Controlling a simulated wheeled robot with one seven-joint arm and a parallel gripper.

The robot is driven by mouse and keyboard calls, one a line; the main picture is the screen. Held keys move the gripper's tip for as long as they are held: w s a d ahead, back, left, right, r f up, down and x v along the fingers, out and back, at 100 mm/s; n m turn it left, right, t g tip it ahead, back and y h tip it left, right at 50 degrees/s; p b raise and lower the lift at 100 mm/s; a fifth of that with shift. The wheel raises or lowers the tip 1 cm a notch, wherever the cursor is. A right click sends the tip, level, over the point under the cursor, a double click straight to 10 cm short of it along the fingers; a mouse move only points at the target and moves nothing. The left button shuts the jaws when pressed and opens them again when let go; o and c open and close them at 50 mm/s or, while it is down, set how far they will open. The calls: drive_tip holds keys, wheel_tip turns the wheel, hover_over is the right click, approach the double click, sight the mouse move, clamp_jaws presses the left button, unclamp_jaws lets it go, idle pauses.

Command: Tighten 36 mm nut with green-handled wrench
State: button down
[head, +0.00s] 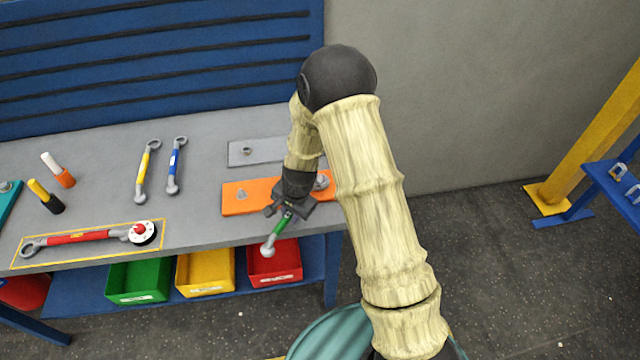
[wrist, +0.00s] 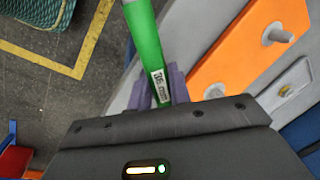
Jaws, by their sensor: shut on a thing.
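My gripper (head: 288,205) is shut on the green-handled wrench (head: 283,224), over the front edge of the bench by the orange plate. The wrench's grey ring end (head: 268,248) hangs out past the bench edge, above the red bin; its other end is hidden by my gripper. In the wrist view the green handle (wrist: 144,36) with a small printed label sits between the purple-grey fingers. The orange plate (head: 236,206) carries a nut on a stud at its left (head: 241,194) and another at its right (head: 321,181), partly behind my arm. I cannot read the nut sizes.
A grey plate (head: 250,153) with a small nut lies behind the orange plate. Yellow (head: 146,170) and blue (head: 176,164) wrenches, two markers and a red torque wrench (head: 80,237) lie to the left. Green, yellow and red bins (head: 273,268) sit below the bench edge.

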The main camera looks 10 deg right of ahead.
drive_tip(key=shift+w+a, duration=0.1)
drive_tip(key=shift+a, duration=0.05)
drive_tip(key=shift+w+a+m+p, duration=0.25)
drive_tip(key=shift+w+m+p, duration=0.05)
drive_tip(key=shift+m, duration=0.1)
idle(0.4)
drive_tip(key=shift+w+a+m+p, duration=0.3)
drive_tip(key=shift+w+a+p, duration=0.05)
drive_tip(key=shift+p, duration=0.05)
drive_tip(key=shift+r, duration=0.1)
drive_tip(key=shift+w+a+m+p, duration=0.3)
drive_tip(key=shift+w+a+p, duration=0.05)
drive_tip(key=shift+p, duration=0.05)
drive_tip(key=shift+d, duration=0.1)
idle(0.5)
drive_tip(key=shift+s+d+n+b, duration=0.4)
drive_tip(key=shift+s+n+b, duration=0.1)
drive_tip(key=shift+s, duration=0.05)
